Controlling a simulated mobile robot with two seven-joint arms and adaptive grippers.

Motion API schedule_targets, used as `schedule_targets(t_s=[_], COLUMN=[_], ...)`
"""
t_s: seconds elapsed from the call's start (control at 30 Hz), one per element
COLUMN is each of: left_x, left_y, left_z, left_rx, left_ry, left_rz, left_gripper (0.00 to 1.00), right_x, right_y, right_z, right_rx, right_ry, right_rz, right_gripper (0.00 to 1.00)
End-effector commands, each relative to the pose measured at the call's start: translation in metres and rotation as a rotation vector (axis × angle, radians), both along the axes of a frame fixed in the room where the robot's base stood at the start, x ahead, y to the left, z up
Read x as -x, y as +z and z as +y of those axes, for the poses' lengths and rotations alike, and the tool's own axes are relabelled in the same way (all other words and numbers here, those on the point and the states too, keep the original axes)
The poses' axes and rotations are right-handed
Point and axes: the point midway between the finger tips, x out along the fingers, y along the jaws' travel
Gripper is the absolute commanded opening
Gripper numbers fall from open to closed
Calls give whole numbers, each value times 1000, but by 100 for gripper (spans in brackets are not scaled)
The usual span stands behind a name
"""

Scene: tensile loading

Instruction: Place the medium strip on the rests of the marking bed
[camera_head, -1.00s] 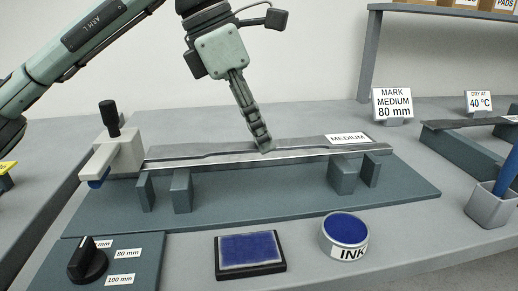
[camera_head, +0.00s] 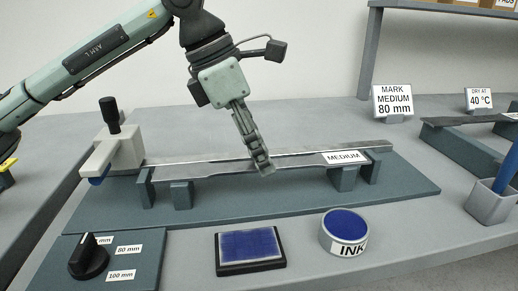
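The medium strip (camera_head: 215,172) is a long grey dog-bone bar with a white MEDIUM label (camera_head: 344,157) near its right end. It lies level along the marking bed (camera_head: 285,199), in front of the bed's long rail (camera_head: 200,160). It covers the tops of the left front rest (camera_head: 181,196) and the right front rest (camera_head: 344,180); whether it touches them or hovers just above, I cannot tell. My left gripper (camera_head: 262,166) points down at the strip's narrow middle and appears shut on it. My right gripper is not in view.
A clamp-like block with a black handle (camera_head: 112,115) stands at the bed's left end. A dial (camera_head: 88,257), blue ink pad (camera_head: 249,248) and ink tin (camera_head: 345,231) are in front. A sign (camera_head: 393,100) stands behind; a grey cup (camera_head: 492,203) is at right.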

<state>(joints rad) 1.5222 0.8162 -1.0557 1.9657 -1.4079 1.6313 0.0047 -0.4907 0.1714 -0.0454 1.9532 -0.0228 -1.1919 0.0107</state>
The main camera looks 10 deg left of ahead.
Motion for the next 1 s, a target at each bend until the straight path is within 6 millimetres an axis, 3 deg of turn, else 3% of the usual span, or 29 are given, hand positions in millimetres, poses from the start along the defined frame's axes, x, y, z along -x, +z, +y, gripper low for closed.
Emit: schedule_targets(t_s=[0.37,0.43,0.8,1.0], left_x=[0,0,12,16], left_y=[4,10,81,107], left_z=[0,2,30,39], left_rx=[0,1,1,0], left_ry=[0,0,1,1], left_rz=[0,-2,-3,-2], left_gripper=[46,46,46,46], right_x=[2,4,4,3], right_y=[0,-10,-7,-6], right_z=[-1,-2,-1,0], right_rx=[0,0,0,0], right_ry=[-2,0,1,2], right_rz=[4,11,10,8], right_gripper=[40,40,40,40])
